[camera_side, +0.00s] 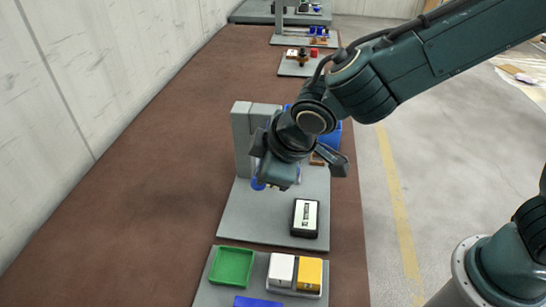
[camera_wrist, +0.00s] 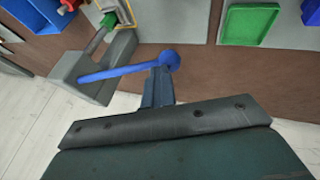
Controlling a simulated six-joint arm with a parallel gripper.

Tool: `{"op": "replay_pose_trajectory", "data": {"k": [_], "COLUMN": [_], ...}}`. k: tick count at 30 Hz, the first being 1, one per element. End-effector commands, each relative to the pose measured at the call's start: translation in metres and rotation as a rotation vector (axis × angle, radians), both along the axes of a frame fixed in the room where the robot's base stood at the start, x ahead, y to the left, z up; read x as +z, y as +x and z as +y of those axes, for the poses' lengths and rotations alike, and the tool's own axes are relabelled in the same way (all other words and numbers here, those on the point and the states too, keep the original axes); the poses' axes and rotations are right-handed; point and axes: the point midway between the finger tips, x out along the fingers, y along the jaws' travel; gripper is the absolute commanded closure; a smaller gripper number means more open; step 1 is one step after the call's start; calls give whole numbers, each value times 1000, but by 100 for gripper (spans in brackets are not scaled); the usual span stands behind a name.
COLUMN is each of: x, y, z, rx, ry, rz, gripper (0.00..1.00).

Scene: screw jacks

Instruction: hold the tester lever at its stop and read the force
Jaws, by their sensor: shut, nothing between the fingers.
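The tester lever shows in the wrist view as a blue rod (camera_wrist: 125,70) with a round blue knob (camera_wrist: 170,59) at its end. The rod runs left to a grey block (camera_wrist: 88,90); a green collar (camera_wrist: 108,20) on a shaft sits above it. My gripper (camera_wrist: 158,72) is shut and empty, its tips right at the knob; I cannot tell if they touch. In the side view the knob (camera_side: 258,184) peeks out beside my gripper (camera_side: 284,187). My wrist hides most of the tester. A black box with a white readout (camera_side: 305,216) lies on the grey plate; its figures are too small to read.
A tall grey block (camera_side: 242,140) stands behind my wrist on the grey plate (camera_side: 250,222). In front are a green tray (camera_side: 232,266), a white block (camera_side: 281,270) and a yellow block (camera_side: 310,273). Further boards stand at the back; a wall runs along the left.

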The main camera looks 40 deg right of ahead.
Motion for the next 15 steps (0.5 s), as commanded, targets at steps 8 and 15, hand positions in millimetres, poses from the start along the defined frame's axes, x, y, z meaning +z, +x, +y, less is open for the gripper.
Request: {"op": "replay_pose_trajectory", "data": {"k": [8, 15], "x": [-11, -14], "y": [-2, -3], "z": [1, 1], "rx": [6, 8], "ry": [0, -1], "rz": [10, 14], "gripper": [100, 100]}}
